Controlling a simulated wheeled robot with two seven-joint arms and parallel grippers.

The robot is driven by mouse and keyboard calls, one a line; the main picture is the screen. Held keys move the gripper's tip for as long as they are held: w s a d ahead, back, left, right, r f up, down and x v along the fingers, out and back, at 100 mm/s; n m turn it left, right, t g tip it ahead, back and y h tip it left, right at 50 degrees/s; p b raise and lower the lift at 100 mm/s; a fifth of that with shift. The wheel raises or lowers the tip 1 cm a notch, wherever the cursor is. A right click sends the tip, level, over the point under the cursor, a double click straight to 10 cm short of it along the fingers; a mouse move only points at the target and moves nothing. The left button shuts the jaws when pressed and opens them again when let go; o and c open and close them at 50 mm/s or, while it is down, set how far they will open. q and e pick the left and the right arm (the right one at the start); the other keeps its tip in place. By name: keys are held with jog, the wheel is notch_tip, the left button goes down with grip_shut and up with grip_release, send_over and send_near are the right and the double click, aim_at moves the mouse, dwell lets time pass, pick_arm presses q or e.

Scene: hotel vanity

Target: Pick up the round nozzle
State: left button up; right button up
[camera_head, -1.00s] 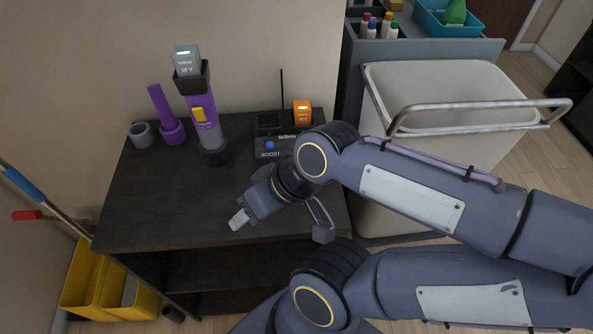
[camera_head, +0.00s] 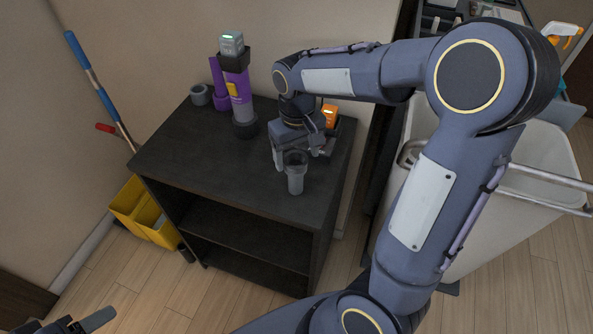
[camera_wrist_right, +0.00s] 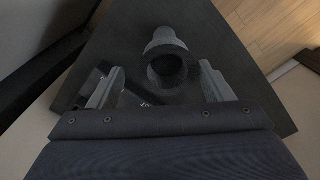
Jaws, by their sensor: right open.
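The grey nozzle with a round, wide mouth (camera_head: 295,178) stands on the dark cabinet top near its front right edge. In the right wrist view the round nozzle (camera_wrist_right: 164,66) shows its dark open mouth and a narrower end beyond it. My right gripper (camera_head: 292,157) is open over the cabinet, close behind the nozzle. In its wrist view the two fingers lie left and right of the nozzle, with gaps visible at both sides. My left gripper (camera_head: 90,321) shows only partly at the bottom left corner, well away from the cabinet.
The dark cabinet (camera_head: 190,165) has a clear front left top. A purple and grey vacuum (camera_head: 240,98), a purple tube piece (camera_head: 218,90) and a grey ring-shaped piece (camera_head: 200,95) stand at the back. An orange battery (camera_head: 330,112) is behind my right gripper. A white bin (camera_head: 540,165) stands right.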

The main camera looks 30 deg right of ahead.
aim_at(296, 172)
jog(key=f, duration=0.4)
jog(key=shift+s+a+f, duration=0.35)
jog(key=shift+s, duration=0.05)
jog(key=shift+f, duration=0.4)
jog(key=c, duration=1)
jog(key=shift+c, duration=0.4)
jog(key=shift+w+r, duration=0.1)
jog(key=shift+r, duration=0.05)
